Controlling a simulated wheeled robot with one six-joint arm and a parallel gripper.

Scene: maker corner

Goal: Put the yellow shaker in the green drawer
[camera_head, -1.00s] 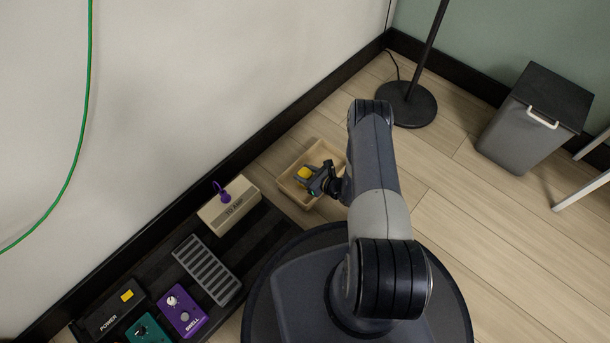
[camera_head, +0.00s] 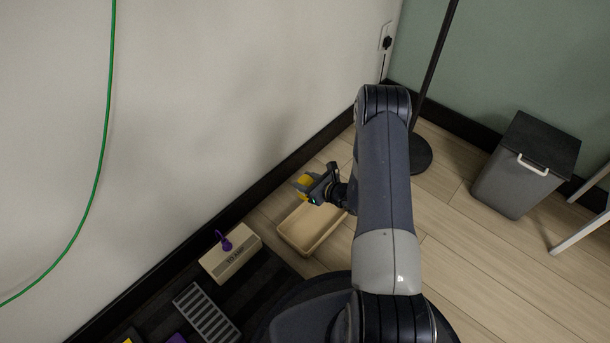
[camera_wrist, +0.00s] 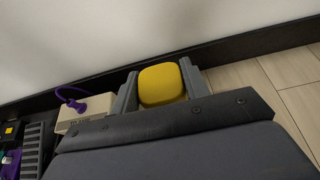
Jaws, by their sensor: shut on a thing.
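The yellow shaker (camera_wrist: 161,84) is held between the two fingers of my gripper (camera_wrist: 160,92) in the wrist view. In the head view the shaker (camera_head: 305,181) is partly hidden by my gripper (camera_head: 312,187). My gripper is shut on it and holds it above a shallow beige tray (camera_head: 284,238) on the floor, near the wall. The inside of the tray that shows looks empty. No green drawer shows in either view.
A beige box (camera_head: 230,262) with a purple plug stands left of the tray, by a dark pedalboard with a grey ridged pedal (camera_head: 206,314). A lamp stand (camera_head: 431,80) and a grey bin (camera_head: 517,180) stand at right. Wooden floor between is clear.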

